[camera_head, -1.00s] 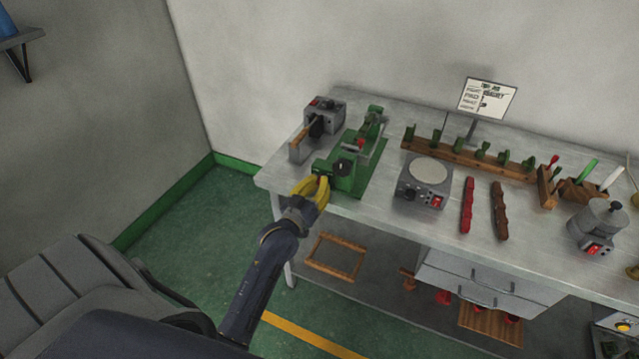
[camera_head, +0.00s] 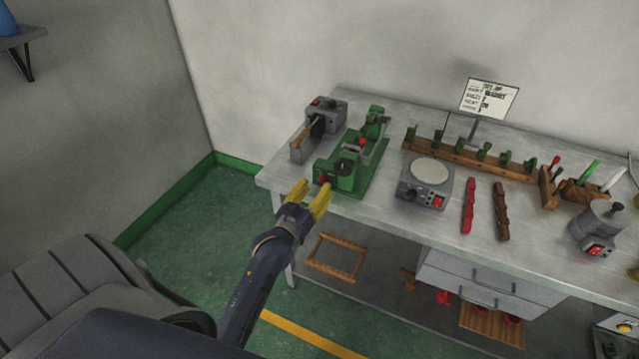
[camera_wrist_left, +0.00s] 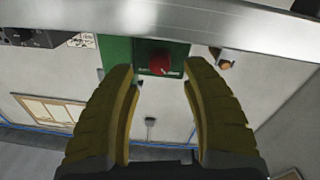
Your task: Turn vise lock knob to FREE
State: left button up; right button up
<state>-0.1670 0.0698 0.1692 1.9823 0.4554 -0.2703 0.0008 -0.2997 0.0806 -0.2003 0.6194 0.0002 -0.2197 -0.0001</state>
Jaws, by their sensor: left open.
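The green vise (camera_head: 350,165) stands at the left part of the bench. A red knob (camera_head: 323,179) sits on its front end, and the red knob also shows in the left wrist view (camera_wrist_left: 159,63) on a green plate with small lettering that I cannot read. My left gripper (camera_head: 310,190) has yellow fingers, open and empty, just in front of the vise's front end and apart from it. In the left wrist view the fingers (camera_wrist_left: 160,85) point at the knob, which lies beyond and between their tips. My right gripper is not in view.
A grey machine with a wooden handle (camera_head: 325,118) stands left of the vise. A grey round-topped device (camera_head: 425,181) and a red strip (camera_head: 468,205) lie to the right. A wooden rack with green pieces (camera_head: 470,158) is behind. The bench's front edge is close to the gripper.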

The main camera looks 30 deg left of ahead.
pick_arm(q)
jog(key=s, duration=0.8)
jog(key=shift+s+d, duration=0.25)
jog(key=shift+s, duration=0.15)
jog(key=shift+f, duration=0.1)
jog(key=s+d+f+m+g, duration=0.1)
jog(key=s+f+g, duration=0.2)
jog(key=f, duration=1)
jog(key=s+d+f+m+g, duration=0.1)
jog(key=s+f+g, duration=0.15)
jog(key=f, duration=0.95)
jog(key=s+d+f+m+g, duration=0.1)
jog(key=s+d+f+g, duration=0.2)
jog(key=f, duration=1)
jog(key=s+d+f+m+g+h, duration=0.15)
jog(key=s+f+g, duration=0.25)
jog(key=s+f, duration=1.15)
jog(key=s+f+m+g, duration=0.1)
jog(key=s+f, duration=0.3)
jog(key=s, duration=0.5)
jog(key=s+d+f+m+g, duration=0.1)
jog(key=s+f+g, duration=0.2)
jog(key=s, duration=0.7)
jog(key=shift+s+f, duration=0.2)
jog(key=shift+f, duration=0.3)
jog(key=shift+m+g, duration=0.25)
